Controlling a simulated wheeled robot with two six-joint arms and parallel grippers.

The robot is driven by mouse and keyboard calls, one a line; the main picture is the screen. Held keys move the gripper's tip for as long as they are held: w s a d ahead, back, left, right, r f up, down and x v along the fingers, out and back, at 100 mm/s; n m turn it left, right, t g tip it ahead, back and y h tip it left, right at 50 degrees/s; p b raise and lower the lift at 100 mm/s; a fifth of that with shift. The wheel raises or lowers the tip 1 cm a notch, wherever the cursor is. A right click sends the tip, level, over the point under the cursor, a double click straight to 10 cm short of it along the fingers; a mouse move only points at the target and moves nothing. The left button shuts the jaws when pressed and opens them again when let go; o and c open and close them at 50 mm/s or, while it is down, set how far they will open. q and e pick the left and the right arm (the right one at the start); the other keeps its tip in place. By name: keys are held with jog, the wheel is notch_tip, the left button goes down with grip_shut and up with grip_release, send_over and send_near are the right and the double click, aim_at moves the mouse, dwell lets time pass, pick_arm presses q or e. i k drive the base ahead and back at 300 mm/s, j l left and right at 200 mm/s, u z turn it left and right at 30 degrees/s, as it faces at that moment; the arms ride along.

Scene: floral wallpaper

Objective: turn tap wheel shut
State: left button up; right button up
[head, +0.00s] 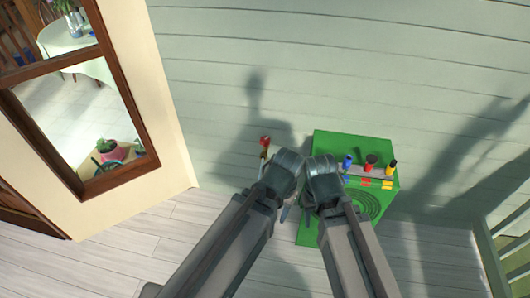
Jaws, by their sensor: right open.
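A small red tap wheel (265,140) sits on a brass-coloured tap (264,155) against the pale wall, just left of my arms' dark ends. My right gripper (319,182) is near the front of the green box, to the right of the tap and apart from it. It is open, mostly hidden by my own arm, and its fingers are hard to make out. My left arm ends just below and right of the tap wheel.
A green box (325,143) stands by the wall on the right, with blue, red and yellow handled things along it. A wood-framed opening (130,105) is at left, a railing (487,250) at right. The plank floor (120,255) is clear at left.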

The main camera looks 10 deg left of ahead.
aim_at(264, 141)
jog(key=i+j, duration=0.15)
jog(key=i, duration=0.3)
jog(key=i+j, duration=0.15)
jog(key=i, duration=0.3)
jog(key=i+j, duration=0.1)
jog(key=i, duration=0.35)
